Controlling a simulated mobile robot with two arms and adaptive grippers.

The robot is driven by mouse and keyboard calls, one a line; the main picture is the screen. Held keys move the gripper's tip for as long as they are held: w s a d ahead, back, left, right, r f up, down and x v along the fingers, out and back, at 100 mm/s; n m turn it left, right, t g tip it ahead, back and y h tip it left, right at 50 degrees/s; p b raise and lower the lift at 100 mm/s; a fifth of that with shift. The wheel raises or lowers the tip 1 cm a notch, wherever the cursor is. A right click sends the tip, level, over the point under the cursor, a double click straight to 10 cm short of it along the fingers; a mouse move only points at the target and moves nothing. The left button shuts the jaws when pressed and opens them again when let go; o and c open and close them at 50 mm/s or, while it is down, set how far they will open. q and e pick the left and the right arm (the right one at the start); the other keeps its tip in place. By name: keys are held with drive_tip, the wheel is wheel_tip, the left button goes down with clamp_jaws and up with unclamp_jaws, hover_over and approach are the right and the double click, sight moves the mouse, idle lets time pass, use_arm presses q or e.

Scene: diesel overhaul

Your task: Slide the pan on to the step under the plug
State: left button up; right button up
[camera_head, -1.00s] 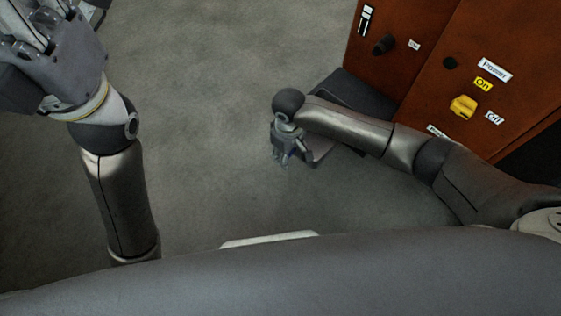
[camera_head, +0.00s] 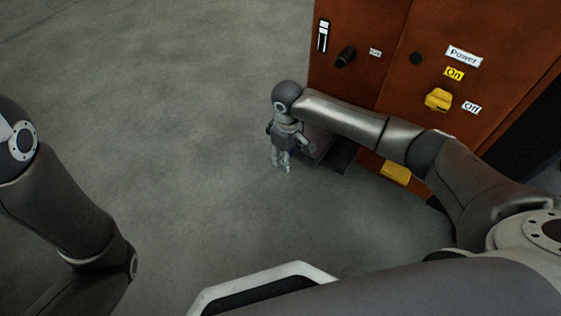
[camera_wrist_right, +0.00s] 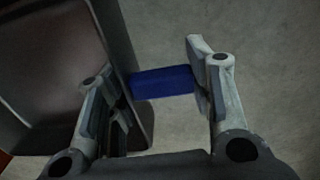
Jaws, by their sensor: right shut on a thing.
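The pan (camera_wrist_right: 60,60) is a dark, shallow tray with a raised rim at the left of the right wrist view. A blue handle (camera_wrist_right: 163,82) sticks out from its rim. My right gripper (camera_wrist_right: 160,90) is shut on this handle, with a finger at each end of the blue part. In the head view my right gripper (camera_head: 281,158) is low, near the floor. The pan (camera_head: 319,139) shows there only in part, behind my right arm. A dark step (camera_head: 342,157) lies at the foot of the orange cabinet. I cannot make out the plug for certain. My left gripper is out of view.
The orange cabinet (camera_head: 390,45) stands at the upper right, with a black knob (camera_head: 346,56), a yellow switch (camera_head: 438,99) and labels. A yellow block (camera_head: 396,172) shows low on its front. The grey floor (camera_head: 170,90) to the left is clear.

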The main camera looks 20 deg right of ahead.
drive_tip(key=shift+w+d+f, duration=0.2)
drive_tip(key=shift+w+d, duration=0.5)
drive_tip(key=shift+d, duration=0.2)
drive_tip(key=shift+w+d+f, duration=0.15)
drive_tip(key=shift+w+d, duration=0.6)
drive_tip(key=shift+d, duration=0.15)
drive_tip(key=shift+w+d+f, duration=0.2)
drive_tip(key=shift+w+d, duration=0.5)
drive_tip(key=shift+d, duration=0.2)
drive_tip(key=shift+f, duration=0.15)
drive_tip(key=shift+f+b, duration=0.3)
drive_tip(key=shift+f, duration=0.2)
drive_tip(key=o, duration=1.5)
drive_tip(key=shift+o, duration=0.2)
wheel_tip(320, 180, up, 12)
drive_tip(key=shift+s+a, duration=0.15)
